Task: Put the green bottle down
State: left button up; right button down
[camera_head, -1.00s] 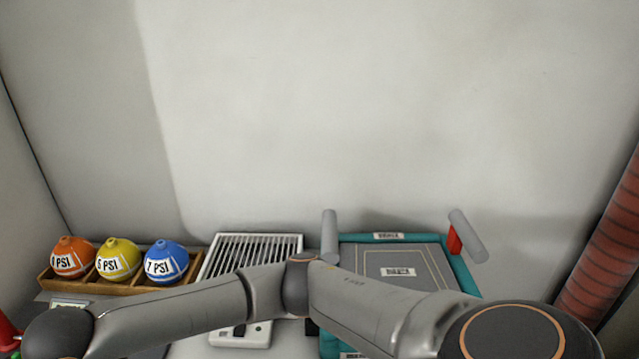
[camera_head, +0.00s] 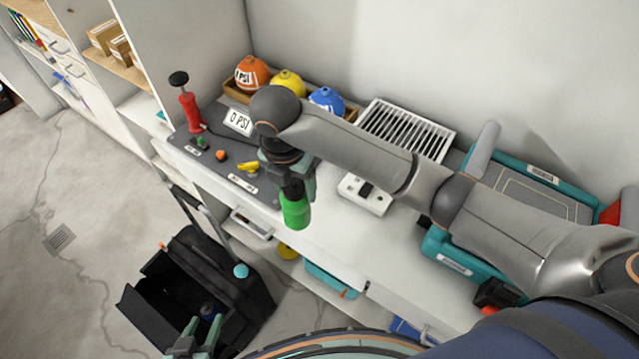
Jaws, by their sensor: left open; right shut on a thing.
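The green bottle (camera_head: 295,213) hangs roughly upright from my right gripper (camera_head: 291,184), which is shut around its dark upper part. In the picture it lies over the front edge of the white worktop, beside the dark mat (camera_head: 215,165). Its height above the worktop is hard to tell. My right arm reaches in from the right, across the worktop. My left gripper (camera_head: 195,345) is open and empty at the bottom edge, in front of the black case; it is partly cut off.
A white grille (camera_head: 405,130) and teal tray (camera_head: 455,262) are further right. An open black case (camera_head: 250,300) stands on the floor.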

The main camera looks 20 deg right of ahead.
jog(key=w+d+f, duration=0.3)
jog(key=d+f, duration=0.2)
jog(key=f, duration=0.4)
jog(key=shift+w+d+f, duration=0.15)
jog(key=shift+w+f, duration=0.1)
jog(key=shift+w, duration=0.15)
jog(key=shift+f, duration=0.15)
grip_release()
notch_tip(320, 180, up, 12)
jog(key=s+a, duration=0.1)
jog(key=shift+s, duration=0.1)
